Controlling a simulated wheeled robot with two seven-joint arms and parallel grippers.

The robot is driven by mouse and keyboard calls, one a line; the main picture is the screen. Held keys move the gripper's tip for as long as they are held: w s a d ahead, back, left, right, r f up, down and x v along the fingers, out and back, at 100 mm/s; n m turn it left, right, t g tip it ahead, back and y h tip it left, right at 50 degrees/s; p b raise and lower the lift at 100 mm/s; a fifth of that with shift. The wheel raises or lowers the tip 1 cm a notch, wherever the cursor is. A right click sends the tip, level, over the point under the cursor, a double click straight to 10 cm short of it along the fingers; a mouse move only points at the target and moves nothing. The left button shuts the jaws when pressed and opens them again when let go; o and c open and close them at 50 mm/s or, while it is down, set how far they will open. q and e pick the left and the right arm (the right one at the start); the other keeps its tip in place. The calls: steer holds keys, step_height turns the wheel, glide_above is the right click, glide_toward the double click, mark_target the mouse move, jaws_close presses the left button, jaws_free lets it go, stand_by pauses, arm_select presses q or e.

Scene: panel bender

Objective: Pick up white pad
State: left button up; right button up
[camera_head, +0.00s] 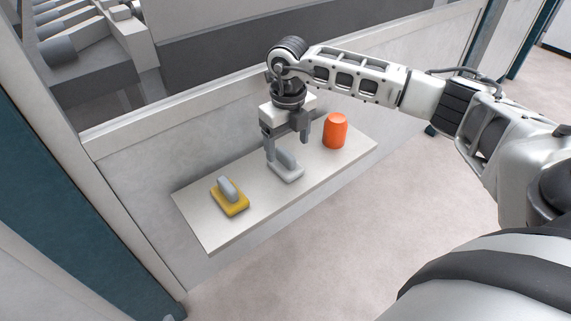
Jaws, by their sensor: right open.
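The white pad (287,175) lies on a pale shelf (218,235), near its middle. It has a flat white base and a grey raised handle on top. My right gripper (287,150) comes down from above, with its fingers pointing downward over the pad. The fingers are apart, one at the left of the handle and one to its right in the picture. Whether they touch the handle I cannot tell. My left gripper is not in view.
A yellow pad (236,208) with a grey handle lies at the shelf's left. An orange-red cylinder (335,131) stands to the right of the white pad. A grey wall panel (130,180) rises behind the shelf, with machinery beyond. The shelf's front strip is clear.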

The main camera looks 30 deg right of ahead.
mark_target(286, 152)
steer(key=f, duration=0.3)
steer(key=f+b, duration=0.1)
steer(key=f, duration=0.1)
steer(key=shift+a+f, duration=0.15)
steer(key=shift+a, duration=0.1)
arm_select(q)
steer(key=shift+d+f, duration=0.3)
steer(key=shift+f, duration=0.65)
arm_select(e)
steer(key=shift+c, duration=0.2)
steer(key=c, duration=1)
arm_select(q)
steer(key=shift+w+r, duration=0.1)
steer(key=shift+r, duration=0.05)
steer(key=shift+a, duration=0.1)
